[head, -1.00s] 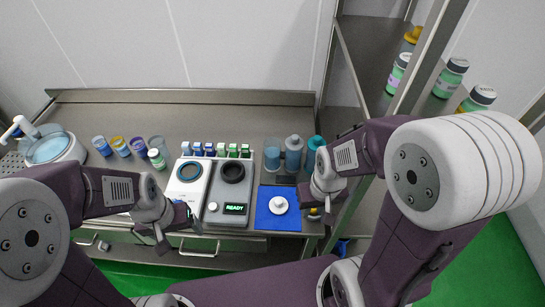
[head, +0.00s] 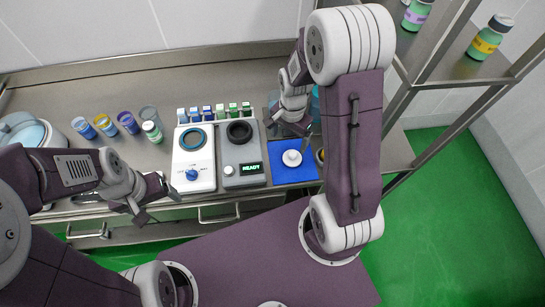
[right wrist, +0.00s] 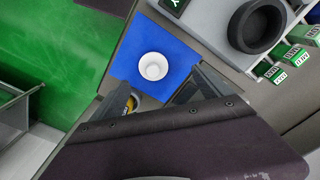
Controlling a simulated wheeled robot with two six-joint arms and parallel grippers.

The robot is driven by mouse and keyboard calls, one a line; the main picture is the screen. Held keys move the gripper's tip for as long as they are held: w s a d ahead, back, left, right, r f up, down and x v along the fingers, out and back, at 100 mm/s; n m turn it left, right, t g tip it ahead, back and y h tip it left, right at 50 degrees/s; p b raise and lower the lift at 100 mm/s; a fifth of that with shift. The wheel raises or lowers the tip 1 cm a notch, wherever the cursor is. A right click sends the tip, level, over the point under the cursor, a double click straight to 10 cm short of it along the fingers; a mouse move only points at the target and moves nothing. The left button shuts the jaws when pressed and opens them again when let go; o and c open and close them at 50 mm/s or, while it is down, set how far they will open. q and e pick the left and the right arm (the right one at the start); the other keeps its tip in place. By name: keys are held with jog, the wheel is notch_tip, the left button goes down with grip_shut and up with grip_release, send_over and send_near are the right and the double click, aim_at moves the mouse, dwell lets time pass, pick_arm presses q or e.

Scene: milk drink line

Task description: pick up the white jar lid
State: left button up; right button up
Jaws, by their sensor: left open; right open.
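The white jar lid (head: 292,158) is small and round with a raised middle. It lies on the blue mat (head: 284,177) at the right end of the counter, and also shows in the right wrist view (right wrist: 153,66). My right gripper (head: 291,132) is open and empty, just behind the lid in the head view. In the right wrist view its fingers (right wrist: 165,92) point toward the mat, with the lid beyond them and apart from them. My left gripper (head: 158,205) is open and empty at the counter's front edge, left of the white device.
A white device with a blue knob (head: 192,174) and a grey device reading READY (head: 242,168) stand left of the mat. Cups (head: 128,122) stand further left. A shelf with jars (head: 489,37) rises at right.

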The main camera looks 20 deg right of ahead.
aim_at(293, 153)
jog(key=f, duration=0.1)
jog(key=d+f, duration=0.1)
jog(key=f, duration=0.1)
jog(key=s+d+f, duration=0.1)
jog(key=shift+f, duration=0.45)
jog(key=f+p, duration=0.1)
jog(key=f, duration=0.3)
jog(key=shift+d, duration=0.2)
jog(key=shift+f, duration=0.4)
jog(key=shift+w+a+f, duration=0.1)
jog(key=shift+w+a, duration=0.05)
jog(key=shift+w, duration=0.05)
jog(key=shift+a, duration=0.1)
jog(key=shift+c, duration=0.6)
jog(key=shift+s, duration=0.15)
jog(key=c, duration=1.6)
pick_arm(q)
jog(key=shift+s+d+r, duration=0.25)
jog(key=shift+d+r, duration=0.1)
jog(key=shift+d, duration=0.15)
jog(key=shift+s+d+r, duration=0.25)
jog(key=shift+d+r, duration=0.1)
jog(key=shift+d, duration=0.15)
